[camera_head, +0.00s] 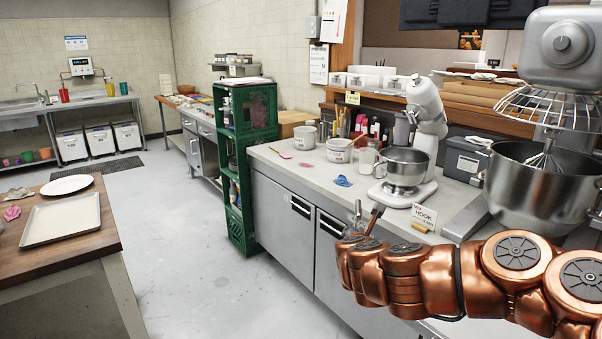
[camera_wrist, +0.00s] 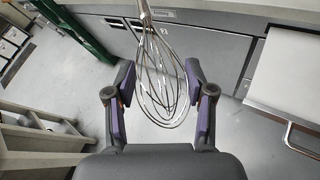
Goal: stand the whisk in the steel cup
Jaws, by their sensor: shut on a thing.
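The whisk (camera_wrist: 168,85) hangs between the two purple-padded fingers of my gripper (camera_wrist: 159,75) in the wrist view. Its wire loops are at the fingers, and its metal handle (camera_wrist: 144,10) runs out of the top of the picture. My gripper is shut on the whisk's wires. In the head view my gripper (camera_head: 364,218) is in front of the counter's edge, partly hidden by my copper-coloured arm; the whisk is not clear there. I cannot pick out the steel cup with certainty in either view.
The counter (camera_head: 295,173) carries white tubs (camera_head: 339,150), a glass jar (camera_head: 367,158), a blue cloth (camera_head: 342,181), a stand mixer with a steel bowl (camera_head: 405,167) and a sign (camera_head: 424,217). A large mixer (camera_head: 545,190) stands right. Floor (camera_head: 200,240) left of the counter is clear.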

